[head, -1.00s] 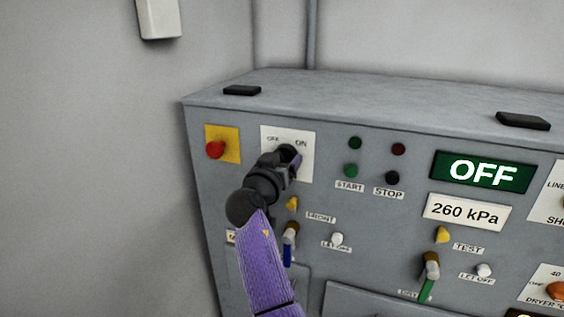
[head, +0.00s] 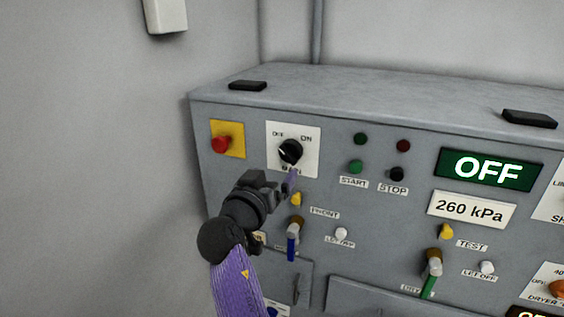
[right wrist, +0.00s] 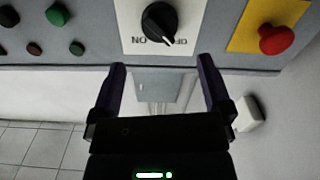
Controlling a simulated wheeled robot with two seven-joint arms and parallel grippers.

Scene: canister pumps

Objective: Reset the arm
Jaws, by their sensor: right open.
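My right gripper (head: 290,182) is in the head view, below and in front of the black rotary knob (head: 290,151) on its white OFF/ON plate. In the right wrist view its two fingers (right wrist: 166,88) are spread apart with nothing between them. The knob shows whole in the right wrist view (right wrist: 160,22), upside down and beyond the fingertips, apart from them. My purple right arm (head: 236,288) comes up from the bottom. My left gripper does not show.
The grey control panel (head: 230,185) carries a red button (head: 221,144) on a yellow plate, START (head: 356,166) and STOP (head: 396,174) buttons, and small levers. A green display (head: 488,169) reads OFF; a label (head: 470,209) reads 260 kPa. Bare wall lies left.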

